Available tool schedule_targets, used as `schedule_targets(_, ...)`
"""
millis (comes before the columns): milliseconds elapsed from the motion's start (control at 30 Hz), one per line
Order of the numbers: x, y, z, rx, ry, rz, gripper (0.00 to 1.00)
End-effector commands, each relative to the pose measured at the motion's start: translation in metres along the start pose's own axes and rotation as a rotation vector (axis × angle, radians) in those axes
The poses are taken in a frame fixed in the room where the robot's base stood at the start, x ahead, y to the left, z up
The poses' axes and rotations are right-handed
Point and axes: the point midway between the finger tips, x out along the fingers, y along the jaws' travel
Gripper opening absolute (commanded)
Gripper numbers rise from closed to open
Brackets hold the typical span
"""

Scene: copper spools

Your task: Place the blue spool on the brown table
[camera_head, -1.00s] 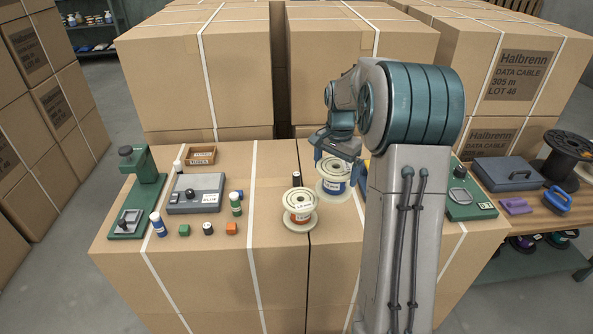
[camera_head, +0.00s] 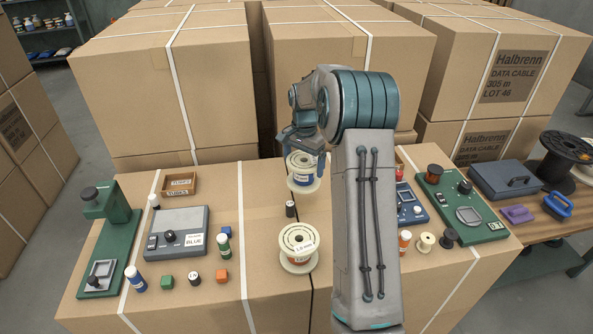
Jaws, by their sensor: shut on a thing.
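The blue spool (camera_head: 302,181) has pale flanges and a blue band with a white label. My gripper (camera_head: 305,155) is shut on it at its upper part, and the finger on the right shows beside it. The spool looks upright and raised above the cardboard-box surface (camera_head: 262,200); its exact height is hard to tell. The brown table (camera_head: 545,222) stands at the right, apart from the gripper, with only part of its top in view.
Another pale spool (camera_head: 298,246) stands below the held one. A black spool (camera_head: 566,155), a grey-blue case (camera_head: 505,178), a purple block (camera_head: 517,214) and a blue-handled tool (camera_head: 557,205) occupy the brown table. Stacked cartons (camera_head: 345,60) rise behind.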

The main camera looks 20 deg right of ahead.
Motion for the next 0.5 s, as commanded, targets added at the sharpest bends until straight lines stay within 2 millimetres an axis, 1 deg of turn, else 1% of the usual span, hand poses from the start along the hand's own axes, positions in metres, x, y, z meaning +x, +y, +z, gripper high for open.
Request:
schedule_targets(33, 0.004, -0.008, -0.005, -0.001, -0.001, 0.0, 0.59)
schedule_targets(233, 0.022, -0.033, -0.022, -0.001, 0.0, -0.001, 0.59)
schedule_targets(367, 0.029, -0.043, -0.029, -0.001, 0.001, -0.001, 0.59)
schedule_targets(500, 0.033, -0.047, -0.032, -0.001, 0.002, -0.001, 0.59)
